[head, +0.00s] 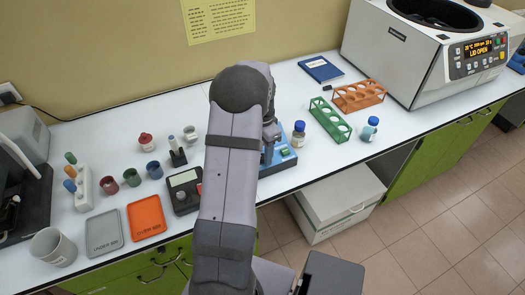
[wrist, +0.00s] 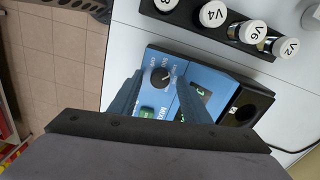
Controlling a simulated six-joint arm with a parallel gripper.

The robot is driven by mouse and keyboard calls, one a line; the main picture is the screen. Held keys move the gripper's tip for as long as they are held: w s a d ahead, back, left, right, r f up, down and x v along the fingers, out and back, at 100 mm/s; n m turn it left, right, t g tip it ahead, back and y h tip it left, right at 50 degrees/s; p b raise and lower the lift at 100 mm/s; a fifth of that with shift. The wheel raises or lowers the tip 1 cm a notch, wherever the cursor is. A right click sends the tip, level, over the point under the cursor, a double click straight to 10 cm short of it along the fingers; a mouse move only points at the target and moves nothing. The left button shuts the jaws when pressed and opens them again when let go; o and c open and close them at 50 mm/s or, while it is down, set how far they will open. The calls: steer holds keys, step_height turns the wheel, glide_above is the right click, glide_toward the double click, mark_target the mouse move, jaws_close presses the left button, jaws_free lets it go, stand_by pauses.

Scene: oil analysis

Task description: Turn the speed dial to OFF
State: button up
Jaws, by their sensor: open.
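The speed dial (wrist: 160,77) is a round black knob with a light pointer mark on a blue device. Small white labels, one seeming to read OFF, are printed around it. I cannot tell surely which label the pointer faces. My gripper (wrist: 160,80) is open, with one finger on each side of the dial in the wrist view. I cannot tell whether the fingers touch it. The blue device (head: 286,158) also shows in the head view, mostly behind my arm, which hides the dial there.
In the wrist view a black rack with several white-capped vials (wrist: 214,14) lies beyond the device. In the head view, a green rack (head: 330,119), a bottle (head: 298,134) and a balance (head: 184,190) flank the device. The bench's front edge is close.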

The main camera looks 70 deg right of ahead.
steer(key=shift+f, duration=0.4)
steer(key=shift+c, duration=0.5)
steer(key=c, duration=0.9)
steer(key=shift+c, duration=0.2)
